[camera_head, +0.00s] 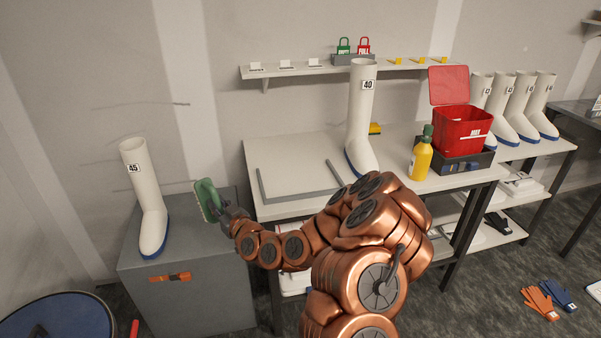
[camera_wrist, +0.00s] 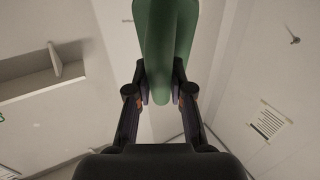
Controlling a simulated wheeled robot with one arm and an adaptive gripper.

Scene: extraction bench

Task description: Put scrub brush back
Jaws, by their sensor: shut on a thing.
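The scrub brush (camera_head: 208,201) has a green body with pale bristles along its left side. My gripper (camera_head: 226,214) is shut on it and holds it in the air, left of the bench and in front of the grey cabinet's top as seen in the head view. In the wrist view the brush's green body (camera_wrist: 166,45) stands between the two fingers of my gripper (camera_wrist: 161,88). The brush is tilted slightly in the head view. Its far end runs out of the top of the wrist view.
A white boot marked 45 (camera_head: 150,200) stands on the grey cabinet (camera_head: 190,310), left of the brush. On the bench (camera_head: 290,155) are a boot marked 40 (camera_head: 361,115), a yellow bottle (camera_head: 421,160) and an open red box (camera_head: 463,130). A wall shelf (camera_head: 300,70) hangs above.

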